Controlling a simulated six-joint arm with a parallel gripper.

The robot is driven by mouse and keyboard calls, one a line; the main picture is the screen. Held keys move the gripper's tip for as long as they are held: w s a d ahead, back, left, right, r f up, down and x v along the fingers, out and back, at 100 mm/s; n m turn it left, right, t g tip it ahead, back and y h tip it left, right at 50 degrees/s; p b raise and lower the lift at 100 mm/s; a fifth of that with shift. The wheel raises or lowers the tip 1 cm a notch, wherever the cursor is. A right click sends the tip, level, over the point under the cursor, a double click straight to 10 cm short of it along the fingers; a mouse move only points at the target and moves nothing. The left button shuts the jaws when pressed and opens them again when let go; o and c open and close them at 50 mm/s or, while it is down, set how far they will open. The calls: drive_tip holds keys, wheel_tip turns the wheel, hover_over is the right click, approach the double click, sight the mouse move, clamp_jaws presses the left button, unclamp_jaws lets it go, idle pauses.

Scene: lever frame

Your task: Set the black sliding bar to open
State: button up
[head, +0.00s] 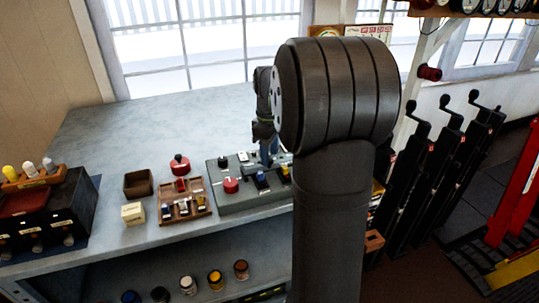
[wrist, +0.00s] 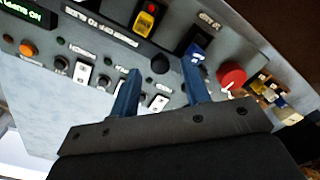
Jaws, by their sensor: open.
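The grey control panel (wrist: 100,52) fills much of the wrist view, and its box (head: 250,200) stands on the bench in the head view. It carries switches, buttons and labels. I cannot tell for certain which part is the black sliding bar. My gripper (wrist: 161,70) is open and empty, its two blue fingers apart over the panel. A round black knob (wrist: 160,64) shows between the fingertips. In the head view my gripper (head: 268,152) is over the back of the box, partly hidden by my arm.
On the panel are a yellow rocker (wrist: 146,20), a blue lever (wrist: 196,53) and a red knob (wrist: 231,76), close to the fingers. A wooden tray (head: 184,214) and a brown box (head: 138,183) stand to the left. The bench behind (head: 150,130) is clear.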

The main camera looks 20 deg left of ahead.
drive_tip(key=shift+f, duration=0.65)
clamp_jaws()
drive_tip(key=shift+w+a+r, duration=0.1)
drive_tip(key=shift+w+a, duration=1.1)
drive_tip(key=shift+w, duration=0.05)
unclamp_jaws()
